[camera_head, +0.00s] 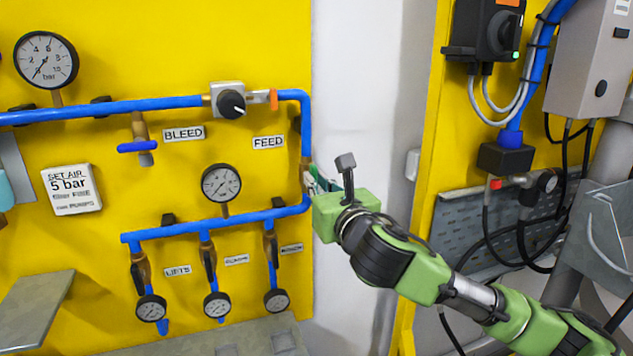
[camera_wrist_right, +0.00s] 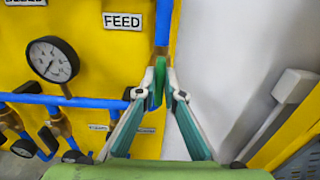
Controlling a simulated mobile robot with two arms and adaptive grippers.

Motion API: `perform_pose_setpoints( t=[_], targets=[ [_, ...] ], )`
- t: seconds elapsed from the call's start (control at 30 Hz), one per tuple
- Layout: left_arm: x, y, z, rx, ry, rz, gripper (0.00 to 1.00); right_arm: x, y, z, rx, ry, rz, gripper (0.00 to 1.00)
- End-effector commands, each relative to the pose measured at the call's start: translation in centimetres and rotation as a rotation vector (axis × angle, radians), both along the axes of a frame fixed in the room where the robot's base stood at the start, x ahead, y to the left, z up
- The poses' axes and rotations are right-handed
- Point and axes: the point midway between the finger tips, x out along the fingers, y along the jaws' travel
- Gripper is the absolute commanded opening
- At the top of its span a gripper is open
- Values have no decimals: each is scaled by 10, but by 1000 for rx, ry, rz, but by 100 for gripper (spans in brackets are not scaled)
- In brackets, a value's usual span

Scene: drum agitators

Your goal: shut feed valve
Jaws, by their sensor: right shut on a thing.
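The FEED label (camera_head: 268,142) is on the yellow panel, left of a vertical blue pipe (camera_head: 306,130). It also shows in the wrist view (camera_wrist_right: 123,22). My right gripper (camera_head: 312,182) reaches this pipe from the right, below the label. In the wrist view its two fingertips (camera_wrist_right: 159,90) meet on a narrow green piece, the feed valve handle (camera_wrist_right: 158,78), just below the end of the blue pipe. The valve body is mostly hidden behind the fingers. My left gripper is not in view.
A round gauge (camera_head: 221,183) and a lower blue manifold (camera_head: 200,229) with several small valves and gauges are left of my gripper. A regulator knob (camera_head: 231,104) is above. A white wall (camera_head: 355,90) lies behind my gripper; cables and boxes hang at the right.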

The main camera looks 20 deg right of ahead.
Motion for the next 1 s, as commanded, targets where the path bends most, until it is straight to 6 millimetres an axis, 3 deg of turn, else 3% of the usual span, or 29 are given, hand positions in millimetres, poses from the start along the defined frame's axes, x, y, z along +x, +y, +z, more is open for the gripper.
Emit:
perform_pose_setpoints(
  t=[0.43, 1.0],
  targets=[
    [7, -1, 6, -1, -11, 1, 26, 1, -1, 0, 112, 7, -1, 0],
    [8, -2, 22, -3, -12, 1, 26, 1, -4, -3, 625, 27, 0, 0]
  ],
)
